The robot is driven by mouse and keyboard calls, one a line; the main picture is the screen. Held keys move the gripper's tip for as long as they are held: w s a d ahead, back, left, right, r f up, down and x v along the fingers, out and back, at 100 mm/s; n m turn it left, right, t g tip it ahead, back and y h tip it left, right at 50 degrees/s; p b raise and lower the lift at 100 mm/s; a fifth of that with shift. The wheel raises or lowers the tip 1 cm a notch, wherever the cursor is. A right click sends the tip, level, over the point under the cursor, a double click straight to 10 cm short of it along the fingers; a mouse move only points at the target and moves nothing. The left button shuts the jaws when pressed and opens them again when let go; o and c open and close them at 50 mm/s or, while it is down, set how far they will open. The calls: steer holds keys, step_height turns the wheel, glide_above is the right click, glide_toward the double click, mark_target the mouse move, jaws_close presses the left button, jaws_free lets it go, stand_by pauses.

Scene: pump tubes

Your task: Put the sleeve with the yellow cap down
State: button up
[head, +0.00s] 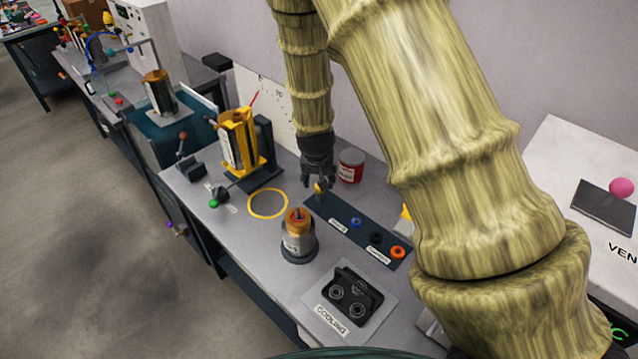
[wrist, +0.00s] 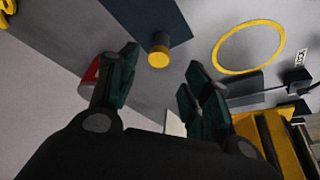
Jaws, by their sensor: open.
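The sleeve with the yellow cap (head: 319,188) stands on the far left end of a dark mat (head: 339,219), partly hidden by my gripper in the head view. In the wrist view the sleeve (wrist: 159,51) stands near the mat's edge, its round yellow cap facing the camera. My gripper (head: 318,181) is just above it. In the wrist view the fingers of my gripper (wrist: 161,64) are spread wide with nothing between them, and the sleeve shows beyond the fingertips. No contact is visible.
A red tin (head: 350,166) stands close behind my gripper. A yellow ring (head: 268,203) is marked on the bench to the left. A copper-topped cylinder (head: 298,240) stands in front. Small blue, black and orange parts lie along the mat. A yellow-framed device (head: 240,143) stands at the left.

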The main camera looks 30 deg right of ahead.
steer(key=shift+v, duration=1.3)
